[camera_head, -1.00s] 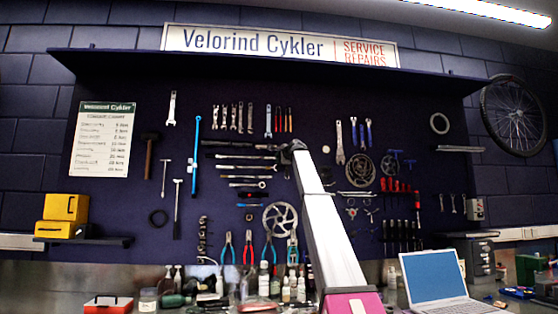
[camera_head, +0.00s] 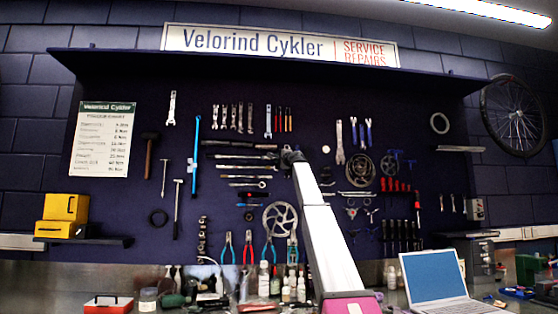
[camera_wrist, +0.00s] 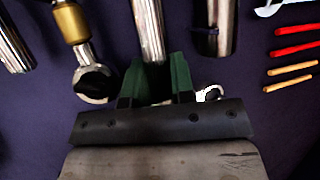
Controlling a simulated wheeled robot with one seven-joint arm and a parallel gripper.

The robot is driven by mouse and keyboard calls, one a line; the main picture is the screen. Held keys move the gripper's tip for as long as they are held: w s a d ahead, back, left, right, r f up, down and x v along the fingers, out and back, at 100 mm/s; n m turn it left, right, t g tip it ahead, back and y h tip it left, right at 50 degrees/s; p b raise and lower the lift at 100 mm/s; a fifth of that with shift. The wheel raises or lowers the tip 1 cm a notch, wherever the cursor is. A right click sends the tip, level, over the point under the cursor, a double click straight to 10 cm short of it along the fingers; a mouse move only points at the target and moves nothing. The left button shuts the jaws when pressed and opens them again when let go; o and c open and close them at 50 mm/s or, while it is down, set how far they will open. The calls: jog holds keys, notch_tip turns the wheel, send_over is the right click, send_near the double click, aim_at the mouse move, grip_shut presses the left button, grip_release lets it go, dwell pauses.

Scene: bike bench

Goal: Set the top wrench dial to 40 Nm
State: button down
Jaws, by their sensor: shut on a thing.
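Several bar-shaped wrenches lie level in a column on the dark wall panel; the top one (camera_head: 238,146) is dark. My gripper (camera_head: 291,157) is at their right ends, and its fingers are too small to make out in the head view. In the wrist view, my gripper (camera_wrist: 157,82) has two green fingers closed around the end of a shiny metal bar (camera_wrist: 148,28). The gripped end is mostly hidden between the fingers. A second, thicker cylinder (camera_wrist: 220,25) is to the right, apart from the fingers. No dial scale is readable in either view.
A brass-collared tool with a ring end (camera_wrist: 70,22) and another metal bar (camera_wrist: 14,42) are left of the fingers. Red and yellow handles (camera_wrist: 292,50) are at the right. Below the panel, bottles and a laptop (camera_head: 435,275) stand on the bench.

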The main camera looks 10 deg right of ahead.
jog(key=c, duration=1.2)
grip_release()
jog(key=shift+c, duration=0.2)
jog(key=v, duration=1.1)
jog(key=shift+w, duration=0.1)
